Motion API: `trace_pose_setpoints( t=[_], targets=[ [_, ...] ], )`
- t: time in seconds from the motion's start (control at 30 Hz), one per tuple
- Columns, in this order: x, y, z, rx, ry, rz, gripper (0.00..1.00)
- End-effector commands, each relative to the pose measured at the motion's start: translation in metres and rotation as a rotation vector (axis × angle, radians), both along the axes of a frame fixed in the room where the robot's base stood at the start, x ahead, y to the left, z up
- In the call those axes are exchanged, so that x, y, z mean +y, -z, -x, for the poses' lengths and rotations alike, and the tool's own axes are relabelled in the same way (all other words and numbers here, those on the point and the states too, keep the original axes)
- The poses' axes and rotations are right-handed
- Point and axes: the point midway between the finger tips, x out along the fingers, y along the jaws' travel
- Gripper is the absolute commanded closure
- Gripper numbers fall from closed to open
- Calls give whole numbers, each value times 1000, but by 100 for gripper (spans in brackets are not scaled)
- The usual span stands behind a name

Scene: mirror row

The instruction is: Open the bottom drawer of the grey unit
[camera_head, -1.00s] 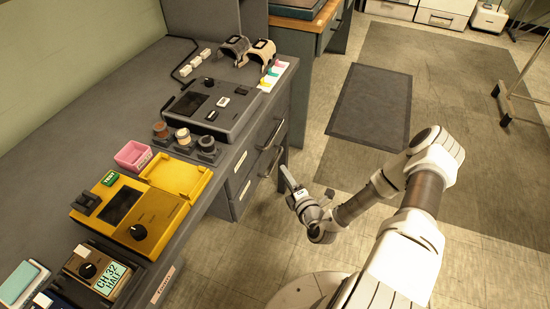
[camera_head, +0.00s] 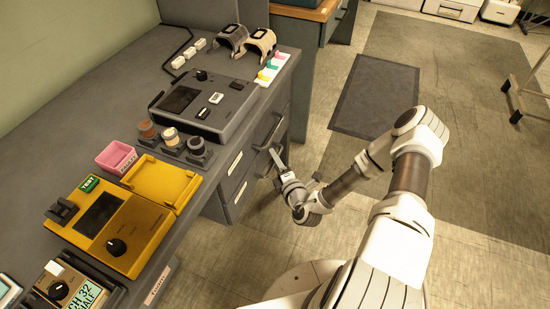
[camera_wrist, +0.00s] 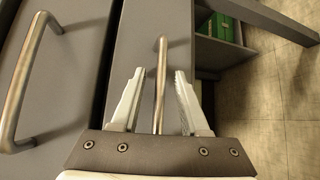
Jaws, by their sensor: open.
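The grey unit (camera_head: 236,180) is under the grey counter, with drawer fronts facing my arm. In the wrist view, the lower drawer's front (camera_wrist: 125,45) has a bar handle (camera_wrist: 160,85). My gripper (camera_wrist: 159,72) is open, with one finger on each side of that handle; I see no finger touching it. Another handle (camera_wrist: 28,85) lies on the drawer front to the left in the wrist view. In the head view my gripper (camera_head: 277,160) is by the unit's front, partly hiding the lower handle. An upper handle (camera_head: 268,131) shows above it. The drawers look shut.
On the counter stand a yellow device (camera_head: 118,225), a pink box (camera_head: 116,158) and a dark grey device (camera_head: 205,105). An open compartment with green things (camera_wrist: 223,27) shows at the right in the wrist view. The floor (camera_head: 330,240) beside the unit is clear.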

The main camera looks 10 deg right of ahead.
Motion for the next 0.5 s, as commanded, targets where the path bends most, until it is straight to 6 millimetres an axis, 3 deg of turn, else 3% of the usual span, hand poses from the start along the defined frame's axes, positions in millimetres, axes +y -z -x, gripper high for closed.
trace_pose_setpoints(
  t=[0.3, 0.5],
  targets=[
    [0, 0, 0, 0, 1, 0, 55],
    [0, 0, 0, 0, 1, 0, 90]
  ],
)
